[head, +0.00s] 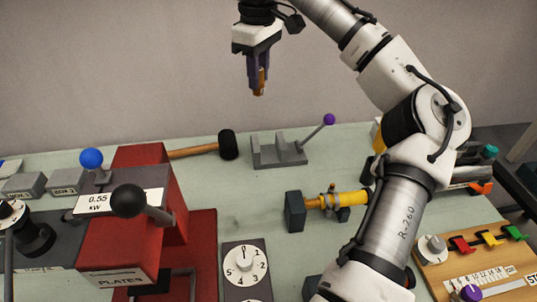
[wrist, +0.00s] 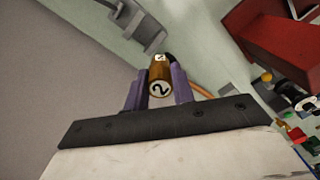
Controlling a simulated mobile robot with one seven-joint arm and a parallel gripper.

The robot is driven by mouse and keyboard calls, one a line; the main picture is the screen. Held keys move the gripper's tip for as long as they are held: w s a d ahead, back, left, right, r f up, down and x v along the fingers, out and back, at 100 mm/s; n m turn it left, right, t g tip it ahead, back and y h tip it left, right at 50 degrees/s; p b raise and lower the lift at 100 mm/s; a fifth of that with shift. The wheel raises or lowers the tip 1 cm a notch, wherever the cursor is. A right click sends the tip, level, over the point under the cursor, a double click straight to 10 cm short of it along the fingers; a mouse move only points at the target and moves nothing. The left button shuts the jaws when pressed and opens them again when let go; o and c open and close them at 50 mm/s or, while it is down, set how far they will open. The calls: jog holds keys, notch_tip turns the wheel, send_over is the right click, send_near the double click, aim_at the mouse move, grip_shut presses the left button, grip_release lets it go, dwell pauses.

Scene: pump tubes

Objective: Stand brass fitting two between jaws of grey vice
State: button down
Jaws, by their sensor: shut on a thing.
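My gripper (head: 257,84) is high above the back of the bench in the head view, with its purple fingers pointing down. It is shut on a brass fitting (head: 260,81). In the wrist view the fitting (wrist: 159,76) sits between the purple fingers, and its near end shows a white disc marked 2. The grey vice (head: 278,158) stands on the bench below and slightly right of my gripper. Its handle slants up to the right and ends in a purple ball (head: 329,119). Nothing shows between its jaws. The fitting is well above the vice and apart from it.
A black-headed mallet (head: 228,145) lies left of the vice. A red press (head: 150,230) with blue and black knobs stands at left. A yellow cylinder (head: 350,198) on a dark stand is in front of the vice. A dial box (head: 245,268) is nearer. My arm covers the bench's right part.

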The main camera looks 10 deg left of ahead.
jog(key=w+f+n, duration=0.1)
jog(key=f, duration=0.6)
jog(key=w+f+n, duration=0.1)
jog(key=f, duration=0.5)
jog(key=w+d+f, duration=0.1)
jog(key=f, duration=0.6)
jog(key=shift+w+f+n, duration=0.2)
jog(key=shift+f+n, duration=0.15)
jog(key=shift+n, duration=0.05)
jog(key=shift+f, duration=0.15)
jog(key=c, duration=1.2)
grip_release()
jog(key=shift+d, duration=0.1)
notch_tip(320, 180, up, 12)
jog(key=shift+r+b, duration=0.15)
jog(key=shift+b, duration=0.35)
